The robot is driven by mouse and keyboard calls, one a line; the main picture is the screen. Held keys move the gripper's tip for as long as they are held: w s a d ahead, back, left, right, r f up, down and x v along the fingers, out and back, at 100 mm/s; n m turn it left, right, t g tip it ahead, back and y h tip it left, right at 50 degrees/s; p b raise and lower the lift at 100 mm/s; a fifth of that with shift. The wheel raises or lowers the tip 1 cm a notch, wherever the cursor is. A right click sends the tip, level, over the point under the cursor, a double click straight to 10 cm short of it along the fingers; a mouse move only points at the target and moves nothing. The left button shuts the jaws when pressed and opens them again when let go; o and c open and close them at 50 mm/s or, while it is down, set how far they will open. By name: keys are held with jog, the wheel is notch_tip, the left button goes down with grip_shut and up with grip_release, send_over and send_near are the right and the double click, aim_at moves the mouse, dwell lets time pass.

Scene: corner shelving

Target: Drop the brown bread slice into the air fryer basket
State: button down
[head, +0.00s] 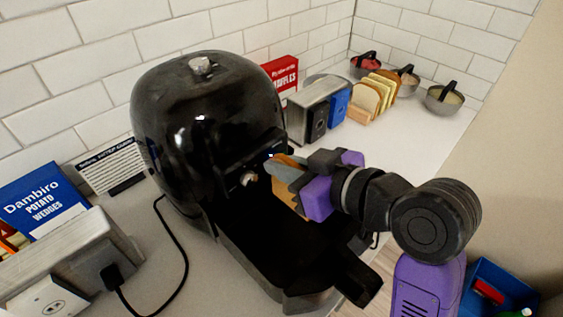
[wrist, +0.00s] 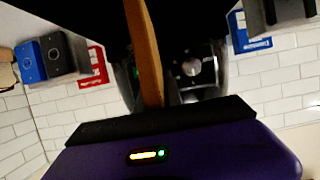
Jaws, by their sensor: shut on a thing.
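The brown bread slice (head: 285,196) is held on edge in my gripper (head: 290,176), over the pulled-out air fryer basket (head: 270,262). In the wrist view the slice (wrist: 144,50) shows as a narrow brown strip rising from my gripper. My gripper is shut on it; its fingers show grey and purple in the head view. The black air fryer (head: 205,130) stands behind and to the left of the slice. The basket is dark inside, with its handle (head: 358,278) toward the lower right. Its floor cannot be made out.
Sliced bread (head: 375,95) stands in a row at the back right, near metal bowls (head: 444,101). A toaster-like metal box (head: 313,108) and a red box (head: 281,72) stand behind the fryer. A blue potato wedges box (head: 42,208) and a power cord (head: 183,262) are at left.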

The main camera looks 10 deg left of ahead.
notch_tip(320, 180, down, 2)
jog(key=shift+f+b, duration=0.2)
jog(key=shift+b, duration=0.55)
jog(key=c, duration=1.4)
grip_release()
jog(key=shift+s+d, duration=0.1)
jog(key=v, duration=0.7)
jog(key=shift+s+d+r, duration=0.15)
jog(key=shift+d+r, duration=0.05)
